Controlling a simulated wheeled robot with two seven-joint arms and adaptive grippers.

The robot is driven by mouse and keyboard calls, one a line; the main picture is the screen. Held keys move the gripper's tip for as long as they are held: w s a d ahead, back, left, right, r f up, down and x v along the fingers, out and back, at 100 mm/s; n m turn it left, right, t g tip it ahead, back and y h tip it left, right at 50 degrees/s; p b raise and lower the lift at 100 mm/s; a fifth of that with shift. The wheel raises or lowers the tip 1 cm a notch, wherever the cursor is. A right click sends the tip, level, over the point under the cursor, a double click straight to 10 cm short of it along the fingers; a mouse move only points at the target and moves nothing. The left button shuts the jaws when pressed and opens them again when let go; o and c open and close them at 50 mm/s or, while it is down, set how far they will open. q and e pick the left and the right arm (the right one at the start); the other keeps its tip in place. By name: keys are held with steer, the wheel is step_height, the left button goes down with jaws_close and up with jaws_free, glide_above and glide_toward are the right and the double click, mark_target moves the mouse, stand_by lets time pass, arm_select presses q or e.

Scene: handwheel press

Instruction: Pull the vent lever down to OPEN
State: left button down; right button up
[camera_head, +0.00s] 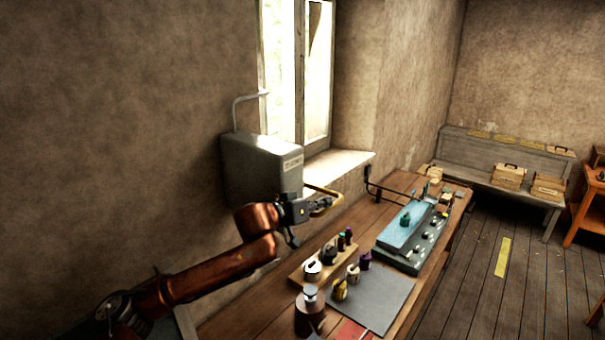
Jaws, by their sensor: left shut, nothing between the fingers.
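A grey box (262,170) with a small pale label is fixed to the wall left of the window. A thin pale pipe (235,112) rises from its top and bends toward the window. A bent yellow bar (327,192), which looks like the vent lever, sticks out at the box's lower right. My left gripper (310,207) is shut with nothing in it, in front of the box's lower right and right beside the yellow bar. I cannot tell whether they touch. The gripper hides part of the bar and its mount. My right gripper is not in view.
Below is a wooden bench (245,318) with a rack of small bottles (325,259), a grey mat (375,305) and a blue-topped tray (402,236). A dark bent rod (372,186) stands behind the tray. A far bench holds boxes (509,177). The floor at right is open.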

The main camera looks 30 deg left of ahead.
arm_select(q)
step_height(320, 180, down, 11)
steer(key=a+m+y+b, duration=0.1)
steer(key=m+y+b, duration=0.1)
steer(key=m, duration=0.4)
steer(key=shift+w+a, duration=0.2)
steer(key=shift+a, duration=0.05)
